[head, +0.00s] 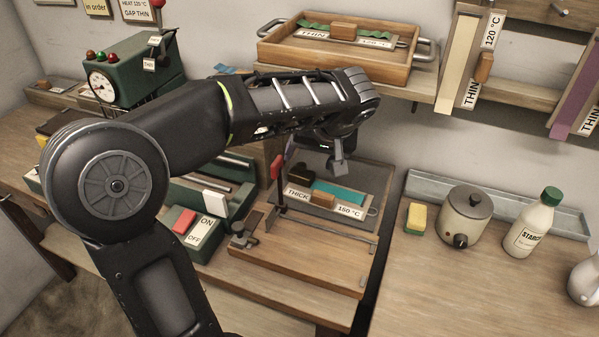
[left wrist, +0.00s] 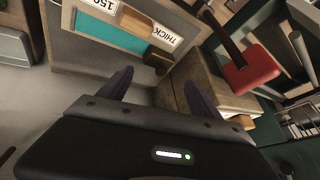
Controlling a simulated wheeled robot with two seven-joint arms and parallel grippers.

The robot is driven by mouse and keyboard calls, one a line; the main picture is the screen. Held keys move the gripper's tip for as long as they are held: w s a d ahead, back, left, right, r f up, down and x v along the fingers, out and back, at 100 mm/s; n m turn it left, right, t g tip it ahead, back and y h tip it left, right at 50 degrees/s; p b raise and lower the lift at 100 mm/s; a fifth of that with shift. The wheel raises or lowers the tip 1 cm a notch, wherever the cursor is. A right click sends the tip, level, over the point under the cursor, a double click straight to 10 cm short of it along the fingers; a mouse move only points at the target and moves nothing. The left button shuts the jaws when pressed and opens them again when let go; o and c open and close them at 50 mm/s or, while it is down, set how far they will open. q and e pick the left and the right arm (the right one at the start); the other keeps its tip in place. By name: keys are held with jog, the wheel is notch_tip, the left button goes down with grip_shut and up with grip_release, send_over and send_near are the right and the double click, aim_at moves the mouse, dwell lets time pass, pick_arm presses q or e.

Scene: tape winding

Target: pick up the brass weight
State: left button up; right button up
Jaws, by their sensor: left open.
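A small dark, brownish block (head: 300,172) sits by the teal strip (head: 340,190) on the grey plate marked THICK, 150 °C. It looks like the brass weight, but its metal is too dark to be certain. In the left wrist view this block (left wrist: 158,60) lies just beyond the fingers, below the THICK label. My left gripper (head: 338,166) hangs over the plate, to the right of the block and apart from it. In the left wrist view its two fingers (left wrist: 158,90) are spread with nothing between them. My right gripper is out of view.
A red-handled lever (head: 277,166) stands close left of the block. It also shows in the left wrist view (left wrist: 250,75). A shelf with a wooden tray (head: 330,55) is behind. A sponge (head: 416,218), a pot (head: 466,216) and a starch bottle (head: 532,228) stand at right.

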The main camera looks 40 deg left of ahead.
aim_at(305, 168)
pick_arm(q)
jog(key=shift+x, duration=1.35)
jog(key=shift+x, duration=2.65)
jog(key=shift+w+d, duration=0.1)
jog(key=shift+d, duration=0.05)
grip_shut()
